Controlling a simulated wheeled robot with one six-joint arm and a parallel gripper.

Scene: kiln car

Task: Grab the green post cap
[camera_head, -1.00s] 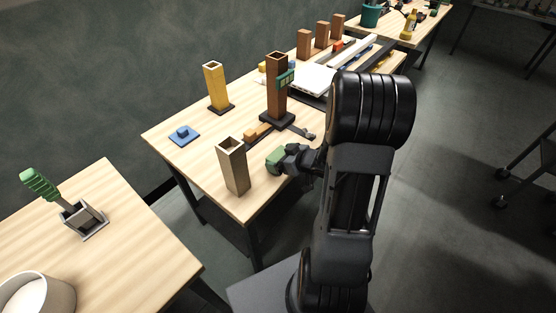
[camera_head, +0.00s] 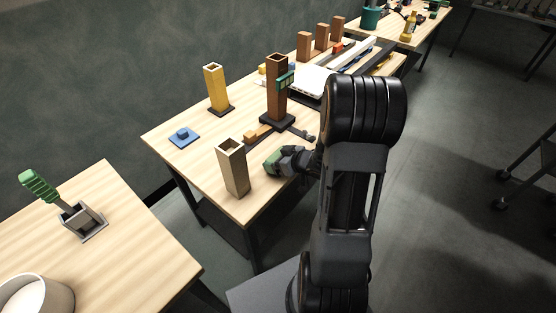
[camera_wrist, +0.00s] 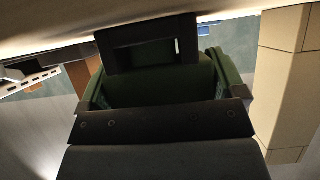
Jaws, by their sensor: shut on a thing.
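The green post cap (camera_head: 271,161) is at the right part of the near end of the middle table, just right of the beige hollow post (camera_head: 233,168). My gripper (camera_head: 282,159) is shut on it from the right. In the wrist view the green cap (camera_wrist: 160,88) fills the space between the two dark jaws, which cover parts of it. I cannot tell whether the cap touches the tabletop. The beige post (camera_wrist: 285,75) stands close by at the right of the wrist view.
A brown post (camera_head: 277,90) with a green tag stands behind. A yellow post (camera_head: 214,86) and a blue cap on a flat plate (camera_head: 183,134) are to the left. An orange block (camera_head: 252,137) lies near the brown post. The left table holds a green-handled brush (camera_head: 40,185).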

